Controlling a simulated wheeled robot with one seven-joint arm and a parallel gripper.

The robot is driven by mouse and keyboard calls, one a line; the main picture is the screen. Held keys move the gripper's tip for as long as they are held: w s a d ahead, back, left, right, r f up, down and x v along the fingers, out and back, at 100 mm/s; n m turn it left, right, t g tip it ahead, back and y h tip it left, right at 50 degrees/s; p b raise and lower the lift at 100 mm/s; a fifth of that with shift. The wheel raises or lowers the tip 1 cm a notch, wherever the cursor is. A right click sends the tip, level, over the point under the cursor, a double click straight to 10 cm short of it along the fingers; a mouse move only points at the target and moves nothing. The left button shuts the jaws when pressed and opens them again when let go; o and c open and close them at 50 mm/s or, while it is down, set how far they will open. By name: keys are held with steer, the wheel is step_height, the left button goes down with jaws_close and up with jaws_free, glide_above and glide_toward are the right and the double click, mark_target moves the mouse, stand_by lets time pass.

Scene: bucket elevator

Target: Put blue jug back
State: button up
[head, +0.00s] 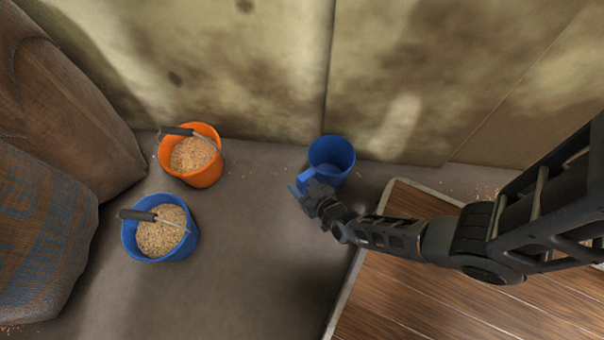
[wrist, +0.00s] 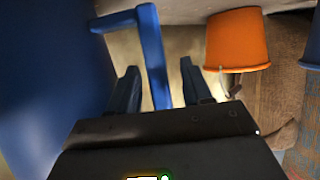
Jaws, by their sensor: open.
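The blue jug (head: 332,158) stands upright on the grey floor close to the wall in the head view. It looks empty, and its handle faces the lower left. My gripper (head: 298,190) is at the handle, with its jaws apart. In the wrist view, the jug's blue body (wrist: 45,85) fills the left side. Its handle (wrist: 152,60) comes down between the two open fingers of my gripper (wrist: 160,85). I see gaps between the handle and the fingers. The fingertips are partly hidden by the jug in the head view.
An orange bucket (head: 205,173) and a blue bucket (head: 183,246), both holding grain, stand to the left. Brown sacks (head: 60,100) lie at the far left. A wooden platform with a pale edge (head: 430,310) is at the lower right. The floor between buckets and jug is clear.

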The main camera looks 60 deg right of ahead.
steer(key=p+v, duration=0.3)
steer(key=v, duration=0.3)
steer(key=shift+s+r+p, duration=0.2)
steer(key=shift+p, duration=0.1)
steer(key=s+a+r+n+t+y, duration=0.1)
steer(key=s+a+r, duration=0.3)
steer(key=r, duration=1.1)
steer(key=s+a+r+n+y, duration=0.2)
steer(key=s+a+r, duration=0.1)
steer(key=r, duration=1.2)
steer(key=s+a+r+n+t+y, duration=0.1)
steer(key=s+a+r, duration=0.3)
steer(key=r, duration=1.1)
steer(key=shift+s+a+n+t+y, duration=0.35)
steer(key=shift+s+n+y, duration=0.15)
steer(key=shift+s+y, duration=0.35)
steer(key=shift+r, duration=0.1)
step_height(320, 180, up, 31)
steer(key=p, duration=3.1)
steer(key=shift+p, duration=0.4)
steer(key=shift+r, duration=0.15)
